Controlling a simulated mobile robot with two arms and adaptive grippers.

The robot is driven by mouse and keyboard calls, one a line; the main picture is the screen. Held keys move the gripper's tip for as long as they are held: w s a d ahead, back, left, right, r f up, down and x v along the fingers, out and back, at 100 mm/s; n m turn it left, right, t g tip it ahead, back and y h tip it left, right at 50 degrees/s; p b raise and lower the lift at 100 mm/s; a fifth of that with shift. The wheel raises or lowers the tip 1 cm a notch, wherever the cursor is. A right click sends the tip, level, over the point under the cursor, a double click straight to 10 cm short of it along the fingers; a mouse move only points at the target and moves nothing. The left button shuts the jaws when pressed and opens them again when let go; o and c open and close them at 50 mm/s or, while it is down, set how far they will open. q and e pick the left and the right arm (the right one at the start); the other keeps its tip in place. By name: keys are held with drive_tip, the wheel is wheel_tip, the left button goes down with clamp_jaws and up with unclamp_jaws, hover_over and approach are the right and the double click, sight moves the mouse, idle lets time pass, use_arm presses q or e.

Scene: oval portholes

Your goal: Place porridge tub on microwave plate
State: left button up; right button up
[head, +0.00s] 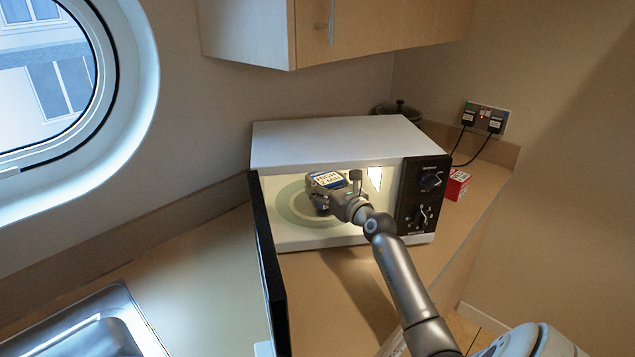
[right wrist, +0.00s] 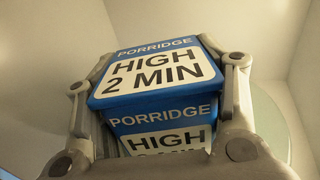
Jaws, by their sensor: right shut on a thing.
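The porridge tub (right wrist: 155,80) is blue with white labels reading "PORRIDGE HIGH 2 MIN". In the right wrist view it sits between the two fingers of my right gripper (right wrist: 160,95), which is shut on it. In the head view the tub (head: 325,180) is inside the open microwave (head: 345,143), over the pale greenish round plate (head: 292,207). I cannot tell whether the tub touches the plate. My right gripper (head: 335,194) reaches in through the open front and hides part of the plate. My left gripper is not in view.
The dark microwave door (head: 268,270) hangs open to the left. The control panel (head: 423,195) borders the opening on the right. A small red box (head: 456,184) stands right of the microwave, and a dark lidded pot (head: 399,110) behind it. A sink (head: 85,325) is at lower left.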

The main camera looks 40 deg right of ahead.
drive_tip(key=w, duration=0.3)
drive_tip(key=shift+w+d+r, duration=0.15)
drive_tip(key=shift+w+d, duration=0.1)
drive_tip(key=shift+d, duration=0.15)
drive_tip(key=shift+f+b, duration=0.35)
drive_tip(key=shift+f, duration=0.5)
drive_tip(key=shift+f, duration=0.1)
drive_tip(key=o, duration=1.2)
drive_tip(key=shift+a, duration=0.1)
drive_tip(key=shift+o, duration=0.2)
drive_tip(key=s, duration=0.4)
drive_tip(key=s+a, duration=0.1)
drive_tip(key=s, duration=0.3)
drive_tip(key=s+a, duration=0.1)
drive_tip(key=s, duration=0.3)
drive_tip(key=shift+a, duration=0.1)
